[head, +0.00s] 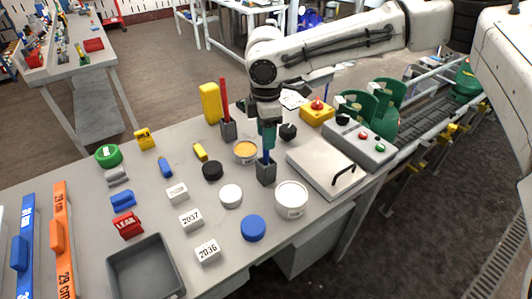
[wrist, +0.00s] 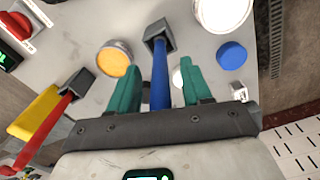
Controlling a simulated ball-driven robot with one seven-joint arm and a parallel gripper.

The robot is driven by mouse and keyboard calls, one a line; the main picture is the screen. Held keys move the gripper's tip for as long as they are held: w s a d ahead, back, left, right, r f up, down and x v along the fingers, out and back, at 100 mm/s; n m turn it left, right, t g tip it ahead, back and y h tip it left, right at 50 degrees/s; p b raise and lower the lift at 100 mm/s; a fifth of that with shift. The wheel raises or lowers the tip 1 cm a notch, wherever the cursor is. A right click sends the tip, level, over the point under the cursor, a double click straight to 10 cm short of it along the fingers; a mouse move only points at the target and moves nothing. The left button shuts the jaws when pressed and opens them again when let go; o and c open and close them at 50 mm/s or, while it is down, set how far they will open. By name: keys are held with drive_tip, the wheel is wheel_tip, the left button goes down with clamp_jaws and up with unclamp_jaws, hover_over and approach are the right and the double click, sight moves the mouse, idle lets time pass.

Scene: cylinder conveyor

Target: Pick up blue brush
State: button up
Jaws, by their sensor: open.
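The blue brush (wrist: 159,75) stands in a dark grey square holder (wrist: 158,33) on the table. In the head view the holder (head: 266,172) shows below my gripper, with a short piece of the blue handle (head: 267,150) above it. My gripper (head: 267,136) points down right over the holder. In the wrist view its two green fingers (wrist: 158,88) are apart, one on each side of the blue handle, with gaps visible on both sides. The upper handle is partly hidden by my gripper in the head view.
A red brush (head: 225,100) stands in another holder (head: 228,130) behind left, beside a yellow block (head: 210,103). A white can (head: 291,199), an orange-topped can (head: 245,152) and a blue lid (head: 253,228) are close by. A grey hinged box (head: 325,172) lies right.

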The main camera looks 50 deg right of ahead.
drive_tip(key=shift+c, duration=0.3)
clamp_jaws()
drive_tip(key=shift+r, duration=0.1)
